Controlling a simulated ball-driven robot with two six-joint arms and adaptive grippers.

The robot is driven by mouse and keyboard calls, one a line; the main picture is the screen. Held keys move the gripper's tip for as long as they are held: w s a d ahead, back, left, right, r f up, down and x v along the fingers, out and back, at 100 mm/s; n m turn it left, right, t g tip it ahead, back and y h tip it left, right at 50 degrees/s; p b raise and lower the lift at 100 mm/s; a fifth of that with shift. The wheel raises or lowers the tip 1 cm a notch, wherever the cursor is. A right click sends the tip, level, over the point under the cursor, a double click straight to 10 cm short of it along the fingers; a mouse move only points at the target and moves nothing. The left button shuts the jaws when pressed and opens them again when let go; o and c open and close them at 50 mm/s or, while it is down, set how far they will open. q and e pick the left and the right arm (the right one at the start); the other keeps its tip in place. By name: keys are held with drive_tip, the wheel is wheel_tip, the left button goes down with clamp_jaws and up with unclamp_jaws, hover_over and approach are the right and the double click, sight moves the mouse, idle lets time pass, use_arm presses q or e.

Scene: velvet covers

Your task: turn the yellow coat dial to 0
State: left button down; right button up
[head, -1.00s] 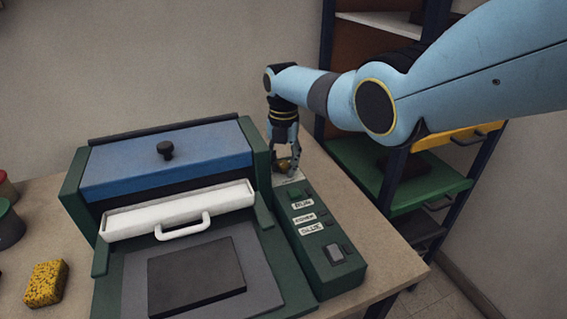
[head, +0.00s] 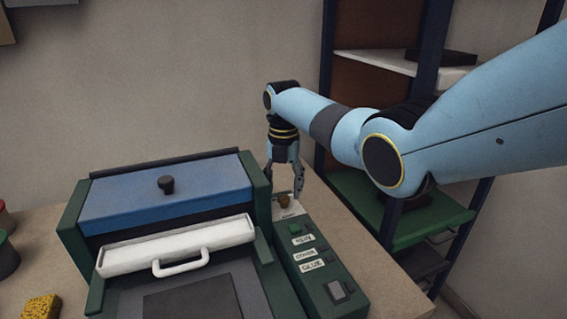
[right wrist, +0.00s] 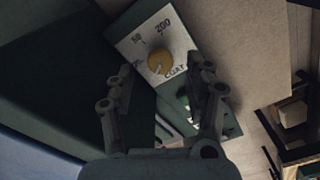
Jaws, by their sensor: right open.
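The yellow coat dial (right wrist: 160,62) is a round knob on a white plate (right wrist: 143,28) marked "50", "200" and "COAT" in the right wrist view. A light mark shows on its lower left edge, but I cannot read its exact setting. In the head view the dial (head: 284,201) is small, at the far end of the green control panel (head: 322,262). My right gripper (head: 284,188) points down over the dial with its fingers apart. In the right wrist view the open fingers (right wrist: 163,82) are empty, and the dial lies beyond their tips. My left gripper is out of view.
A green machine with a blue lid (head: 165,190) and white handled bar (head: 178,248) stands left of the panel. The panel carries labelled buttons. A yellow sponge (head: 40,308) lies at lower left. A dark-framed shelf (head: 395,205) stands to the right.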

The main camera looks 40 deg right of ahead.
sight(284, 197)
wheel_tip(284, 197, up, 8)
idle(0.7)
